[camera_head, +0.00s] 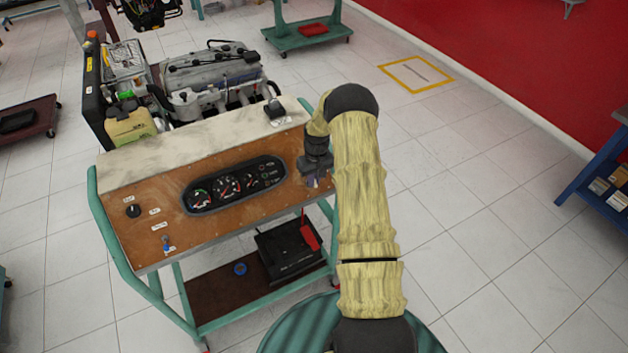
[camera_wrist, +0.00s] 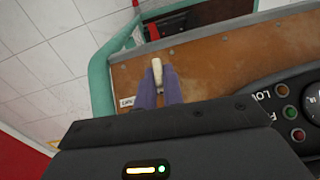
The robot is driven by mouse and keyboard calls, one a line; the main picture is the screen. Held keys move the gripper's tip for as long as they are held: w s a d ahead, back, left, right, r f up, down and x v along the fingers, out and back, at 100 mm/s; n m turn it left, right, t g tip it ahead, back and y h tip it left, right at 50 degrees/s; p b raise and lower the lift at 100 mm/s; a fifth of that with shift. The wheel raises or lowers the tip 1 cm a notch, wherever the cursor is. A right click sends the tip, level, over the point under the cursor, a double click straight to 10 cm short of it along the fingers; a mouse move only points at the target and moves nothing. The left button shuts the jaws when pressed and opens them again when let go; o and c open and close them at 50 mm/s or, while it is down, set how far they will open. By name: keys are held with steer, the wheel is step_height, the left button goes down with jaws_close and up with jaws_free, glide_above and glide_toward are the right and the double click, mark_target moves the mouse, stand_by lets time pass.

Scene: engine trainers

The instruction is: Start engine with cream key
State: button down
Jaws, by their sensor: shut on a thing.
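My gripper (camera_head: 316,180) is at the right end of the panel, beside the cluster. In the wrist view its purple fingers (camera_wrist: 160,84) are shut on the cream key (camera_wrist: 156,64), whose end shows between the fingertips. The key is close to the panel (camera_wrist: 205,65); whether it sits in a lock is hidden by the fingers. In the head view the key cannot be made out.
A black knob (camera_head: 132,211) and a small blue-topped part (camera_head: 166,244) are on the panel's left side. An engine (camera_head: 210,75) stands behind the panel. A black battery (camera_head: 285,255) with a red part (camera_head: 310,236) is on the lower shelf.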

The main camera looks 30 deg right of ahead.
steer(key=m+y+b, duration=0.2)
steer(key=b, duration=0.1)
steer(key=shift+d+f+y, duration=0.2)
steer(key=shift+d+y, duration=0.1)
steer(key=m+y+b, duration=0.1)
steer(key=m+t+y+b, duration=0.1)
steer(key=shift+s+d+f+m+b, duration=0.1)
steer(key=shift+d+m+b, duration=0.1)
steer(key=shift+m+b, duration=0.15)
steer(key=m+t+y+b, duration=0.1)
steer(key=m+y+b, duration=0.1)
steer(key=shift+s+d+m+t+y, duration=0.1)
steer(key=shift+d+m+t+y, duration=0.05)
steer(key=shift+m+t+y, duration=0.2)
steer(key=shift+m+t+y+b, duration=0.75)
steer(key=shift+m+b, duration=0.1)
steer(key=shift+m, duration=0.25)
